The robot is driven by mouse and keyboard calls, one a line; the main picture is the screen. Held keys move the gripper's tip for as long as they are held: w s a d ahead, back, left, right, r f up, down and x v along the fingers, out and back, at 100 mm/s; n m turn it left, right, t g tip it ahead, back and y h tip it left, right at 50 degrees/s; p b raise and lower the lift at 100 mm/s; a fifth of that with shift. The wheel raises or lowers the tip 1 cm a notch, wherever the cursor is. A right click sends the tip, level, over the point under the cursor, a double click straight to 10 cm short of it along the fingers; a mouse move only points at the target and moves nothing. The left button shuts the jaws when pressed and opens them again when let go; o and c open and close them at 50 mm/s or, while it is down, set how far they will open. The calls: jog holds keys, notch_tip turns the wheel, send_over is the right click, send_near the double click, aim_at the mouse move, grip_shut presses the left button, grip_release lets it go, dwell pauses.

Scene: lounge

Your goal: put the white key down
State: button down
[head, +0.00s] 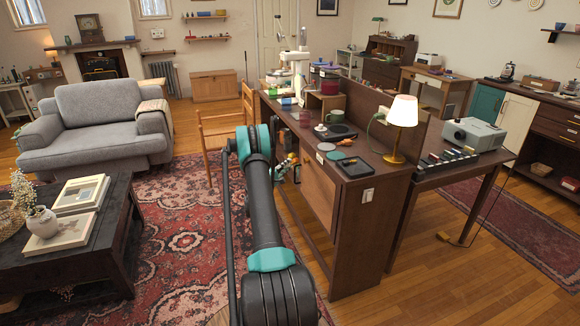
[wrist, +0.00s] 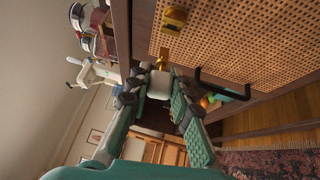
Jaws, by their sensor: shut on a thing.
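The white key (wrist: 160,86) shows in the wrist view as a small white block with a short brass-coloured part beyond it. My gripper (wrist: 160,92) is shut on the white block, with one finger on each side. It is close to the cane-fronted cabinet door (wrist: 245,45). A brass-coloured fitting (wrist: 173,20) sits on the cabinet near the key; I cannot tell whether the brass part touches anything. In the head view the key cannot be made out, and my arm hides most of my gripper beside the cabinet (head: 352,225).
A black handle (wrist: 226,92) sticks out near my gripper. A wooden chair (head: 215,130) stands left of the cabinet. A dark coffee table (head: 95,250) is at left.

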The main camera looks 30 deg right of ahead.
aim_at(293, 164)
jog(key=shift+w+a, duration=0.15)
jog(key=shift+a, duration=0.4)
jog(key=shift+d, duration=0.1)
jog(key=shift+s+d, duration=0.25)
jog(key=shift+d, duration=0.75)
jog(key=shift+s+d, duration=0.25)
jog(key=shift+d, duration=0.75)
jog(key=shift+s, duration=0.1)
